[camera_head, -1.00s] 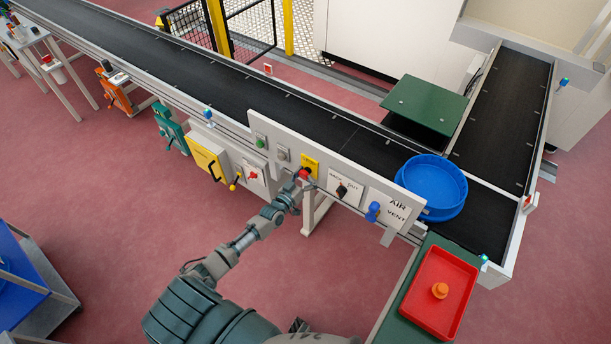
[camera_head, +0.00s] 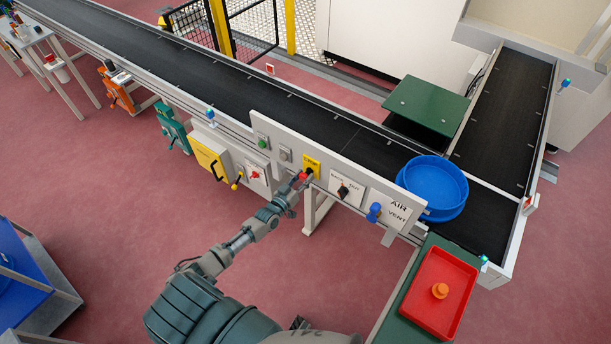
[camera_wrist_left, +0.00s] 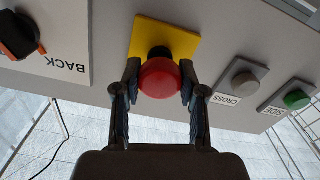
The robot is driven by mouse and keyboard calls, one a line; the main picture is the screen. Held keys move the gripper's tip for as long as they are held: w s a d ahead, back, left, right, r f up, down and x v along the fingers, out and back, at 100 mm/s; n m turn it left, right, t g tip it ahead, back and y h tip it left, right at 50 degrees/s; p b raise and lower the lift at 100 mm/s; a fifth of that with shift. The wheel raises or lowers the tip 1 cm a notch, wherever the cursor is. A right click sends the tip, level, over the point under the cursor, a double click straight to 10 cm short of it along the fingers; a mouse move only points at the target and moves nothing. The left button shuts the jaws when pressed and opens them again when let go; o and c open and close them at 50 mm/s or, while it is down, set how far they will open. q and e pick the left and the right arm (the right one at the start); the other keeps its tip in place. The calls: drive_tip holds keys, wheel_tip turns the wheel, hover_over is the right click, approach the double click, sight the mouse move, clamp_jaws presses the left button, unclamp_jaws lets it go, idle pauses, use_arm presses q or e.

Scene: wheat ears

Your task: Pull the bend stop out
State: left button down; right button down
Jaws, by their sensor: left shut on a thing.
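The bend stop is a red mushroom button (camera_head: 302,175) on a yellow plate (camera_head: 312,162) in the grey conveyor panel. In the left wrist view the red head (camera_wrist_left: 160,78) stands off the yellow plate (camera_wrist_left: 178,36), with a black collar between them. My left gripper (camera_head: 297,181) is shut on the red head; in the wrist view its two fingers (camera_wrist_left: 159,86) hold it from both sides. My right gripper is not in view.
A BACK/OUT selector (camera_head: 344,190) and a blue AIR VENT valve (camera_head: 375,212) sit to the right on the panel. A green button (camera_head: 262,142) is to the left. A blue round tub (camera_head: 435,186) stands on the belt. A red tray (camera_head: 437,296) is at lower right.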

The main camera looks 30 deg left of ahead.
use_arm(q)
drive_tip(key=c, duration=1)
unclamp_jaws()
drive_tip(key=shift+s+a, duration=0.1)
drive_tip(key=shift+a, duration=0.05)
drive_tip(key=o, duration=0.4)
drive_tip(key=shift+a+f, duration=0.15)
drive_tip(key=shift+c, duration=0.2)
drive_tip(key=shift+s+d, duration=0.25)
drive_tip(key=shift+s, duration=0.2)
drive_tip(key=s+a, duration=0.1)
drive_tip(key=s, duration=1)
drive_tip(key=shift+a, duration=0.25)
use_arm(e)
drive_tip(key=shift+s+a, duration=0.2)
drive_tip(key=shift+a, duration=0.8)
use_arm(q)
drive_tip(key=shift+d, duration=0.15)
